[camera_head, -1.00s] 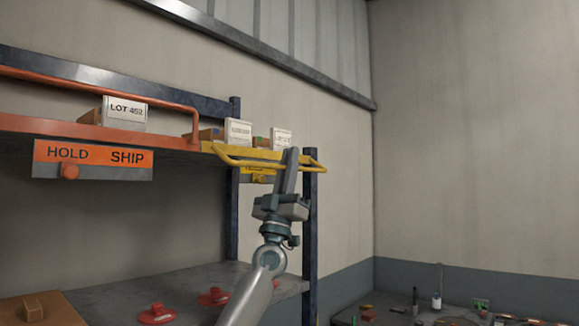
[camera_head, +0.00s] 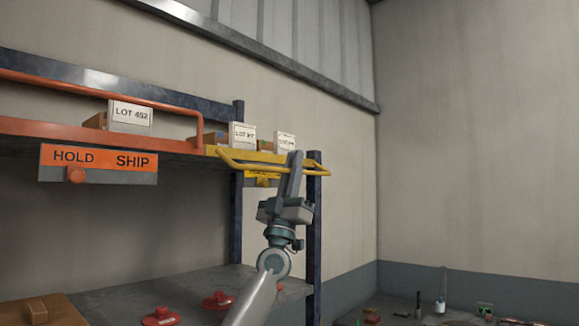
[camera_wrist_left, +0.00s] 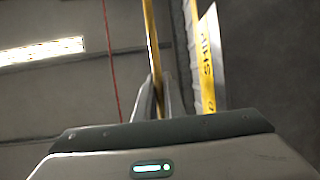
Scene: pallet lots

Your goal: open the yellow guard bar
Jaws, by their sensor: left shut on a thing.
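The yellow guard bar (camera_head: 250,168) runs along the front of the upper shelf's right section in the head view, at a low level in front of the yellow shelf edge. My left gripper (camera_head: 296,160) reaches up to it near its right part, with the jaws shut on the bar. In the left wrist view, the bar (camera_wrist_left: 151,45) passes between the two fingers of the left gripper (camera_wrist_left: 157,98). The fingers hide a short piece of the bar in the head view. My right gripper is not in view.
White-labelled lot boxes (camera_head: 242,136) stand behind the bar. An orange guard bar (camera_head: 150,97) and a HOLD/SHIP sign (camera_head: 98,160) are to the left. A blue post (camera_head: 314,235) stands close to my arm. Red-handled items (camera_head: 217,300) lie on the lower shelf.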

